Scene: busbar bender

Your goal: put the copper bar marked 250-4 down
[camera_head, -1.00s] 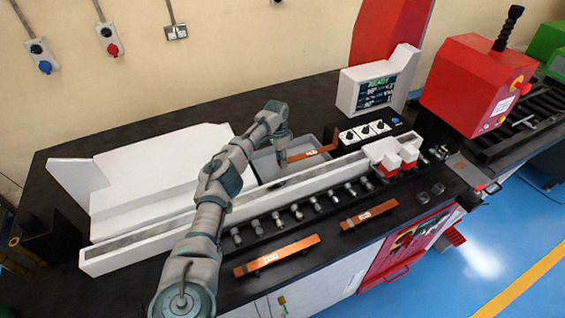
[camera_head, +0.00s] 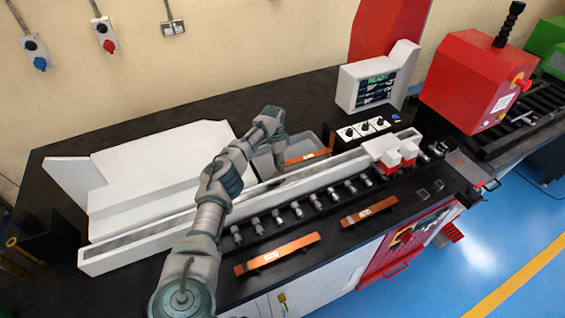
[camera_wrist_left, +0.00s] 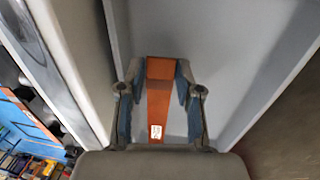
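A copper bar (camera_head: 308,157) with a pale label lies in the grey tray (camera_head: 263,168) behind the long white rail; its mark is too small to read. My right gripper is not in view.
Two more labelled copper bars, one longer (camera_head: 277,254) and one shorter (camera_head: 369,211), lie at the front of the black bench. The white rail (camera_head: 180,216) and a row of metal fittings stand between. The control box (camera_head: 362,131) and screen (camera_head: 377,84) are to the right.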

